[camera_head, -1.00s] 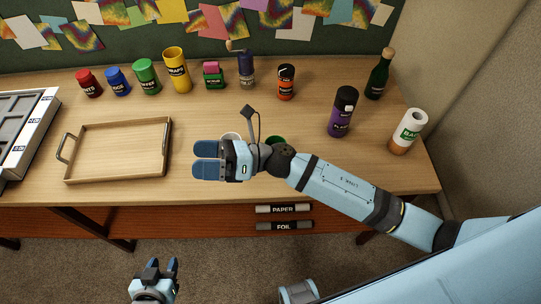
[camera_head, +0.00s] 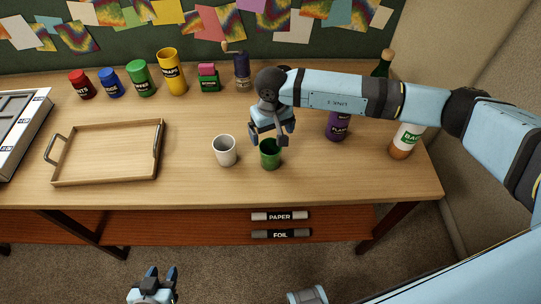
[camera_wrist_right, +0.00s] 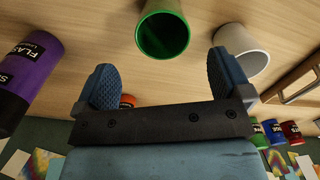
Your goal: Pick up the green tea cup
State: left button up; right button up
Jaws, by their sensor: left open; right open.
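The green tea cup (camera_head: 270,154) stands upright on the table near its front edge, just right of a white cup (camera_head: 224,151). My right gripper (camera_head: 270,138) is open and tilted down above and just behind the green cup, partly overlapping it in the head view. In the right wrist view the green cup (camera_wrist_right: 163,32) shows ahead of the open fingers of my right gripper (camera_wrist_right: 168,80), with nothing between them. The white cup (camera_wrist_right: 240,50) is just beyond one finger there. My left gripper (camera_head: 161,275) is open and empty, low in front of the table.
A wooden tray (camera_head: 107,182) lies on the left. Red (camera_head: 81,84), blue (camera_head: 112,82), green (camera_head: 141,79) and yellow (camera_head: 171,72) canisters line the back. A purple flask (camera_head: 337,126) and a paper-labelled bottle (camera_head: 404,142) stand to the right. The table between tray and cups is clear.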

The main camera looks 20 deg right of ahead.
aim_at(271, 152)
notch_tip(271, 152, down, 4)
jog(key=shift+f, duration=0.15)
notch_tip(271, 152, down, 4)
jog(key=shift+a+f+p, duration=0.15)
jog(key=shift+p, duration=0.7)
jog(key=shift+f, duration=0.5)
jog(key=c, duration=1.1)
